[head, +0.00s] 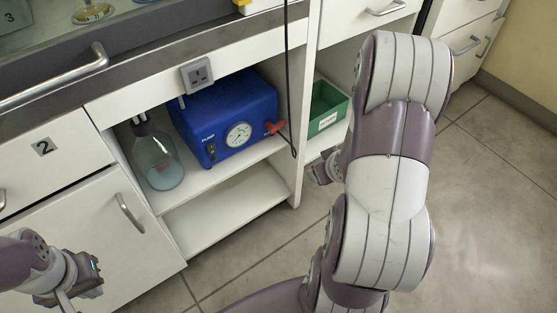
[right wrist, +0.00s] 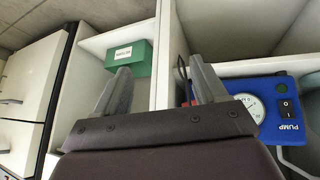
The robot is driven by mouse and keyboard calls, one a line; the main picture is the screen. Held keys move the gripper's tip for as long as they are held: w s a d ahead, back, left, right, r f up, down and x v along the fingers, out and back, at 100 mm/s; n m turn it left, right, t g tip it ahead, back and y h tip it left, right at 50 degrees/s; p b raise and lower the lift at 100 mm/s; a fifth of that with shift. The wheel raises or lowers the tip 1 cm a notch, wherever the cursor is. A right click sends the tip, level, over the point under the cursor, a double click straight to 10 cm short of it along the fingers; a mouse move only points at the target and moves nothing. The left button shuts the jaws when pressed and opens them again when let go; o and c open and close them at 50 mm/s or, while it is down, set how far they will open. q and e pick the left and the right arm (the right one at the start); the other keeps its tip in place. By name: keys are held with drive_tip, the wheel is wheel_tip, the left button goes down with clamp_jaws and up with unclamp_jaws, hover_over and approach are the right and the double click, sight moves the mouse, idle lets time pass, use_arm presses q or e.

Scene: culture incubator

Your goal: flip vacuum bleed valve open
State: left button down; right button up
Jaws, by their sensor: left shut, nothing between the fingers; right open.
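The blue pump (head: 225,115) sits on the upper shelf of the open cabinet bay, with a round dial gauge (head: 238,135) and a switch on its front. The red valve handle (head: 275,127) sticks out at the pump's right side. In the right wrist view the pump (right wrist: 272,90) is at the right, and a bit of red (right wrist: 185,103) shows beside a finger, mostly hidden. My right gripper (right wrist: 159,68) is open and empty, its fingers pointing toward the shelves, apart from the handle. In the head view my left gripper (head: 66,299) is shut and empty at the lower left, far from the pump.
A glass flask (head: 157,160) stands left of the pump. A green bin (head: 328,108) sits in the neighbouring bay, past an upright divider panel (head: 299,100). A black cable (head: 287,80) hangs down near the valve. The lower shelf (head: 225,212) is empty.

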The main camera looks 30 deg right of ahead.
wheel_tip(320, 180, down, 4)
drive_tip(key=w+r+n+t+b, duration=0.1)
drive_tip(key=w+t, duration=0.1)
drive_tip(key=w, duration=0.1)
drive_tip(key=n+t+y, duration=0.2)
drive_tip(key=n+t, duration=0.1)
drive_tip(key=t, duration=0.2)
approach(279, 127)
drive_tip(key=b+x, duration=0.5)
drive_tip(key=x, duration=0.4)
drive_tip(key=shift+s+a, duration=0.1)
use_arm(q)
wheel_tip(279, 127, down, 10)
use_arm(e)
drive_tip(key=shift+w+f+b, duration=0.1)
drive_tip(key=shift+w+b, duration=0.2)
drive_tip(key=shift+w, duration=0.25)
drive_tip(key=c, duration=0.8)
drive_tip(key=shift+r+p, duration=0.2)
drive_tip(key=shift+p, duration=0.15)
drive_tip(key=m+y+p, duration=0.1)
drive_tip(key=p, duration=0.5)
drive_tip(key=shift+m+y+p, duration=0.3)
drive_tip(key=shift+p, duration=0.05)
drive_tip(key=shift+d+f, duration=0.15)
drive_tip(key=shift+d, duration=0.05)
use_arm(q)
wheel_tip(279, 127, up, 8)
use_arm(e)
drive_tip(key=shift+f, duration=0.2)
